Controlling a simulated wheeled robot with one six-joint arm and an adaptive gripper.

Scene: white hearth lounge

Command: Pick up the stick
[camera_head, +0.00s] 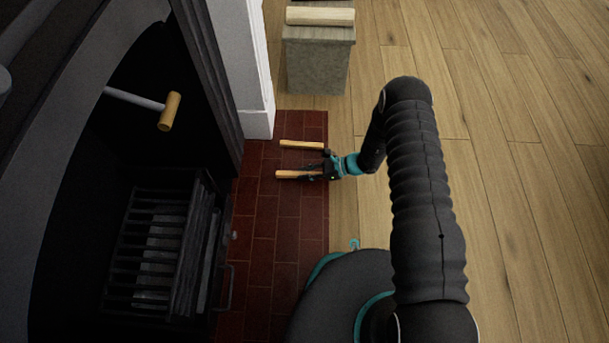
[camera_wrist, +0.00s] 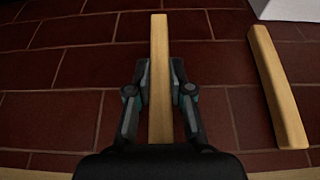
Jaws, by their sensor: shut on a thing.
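Two pale wooden sticks are at the red tile hearth. The nearer stick (camera_head: 292,174) is between the fingers of my gripper (camera_head: 318,171), which is shut on it. In the wrist view this stick (camera_wrist: 159,62) runs straight up between the two fingertips (camera_wrist: 160,82). Its lower end is hidden by the gripper body. The other stick (camera_head: 301,145) lies apart, beyond the gripper; it also shows at the right of the wrist view (camera_wrist: 277,88). I cannot tell whether the held stick is clear of the tiles.
The red tile hearth (camera_head: 262,215) borders a wood floor (camera_head: 490,190). At left is a dark fireplace with a grate (camera_head: 150,250) and a wooden-ended handle (camera_head: 170,111). A grey block (camera_head: 317,65) with a pale log (camera_head: 320,16) on top stands behind. Floor at right is clear.

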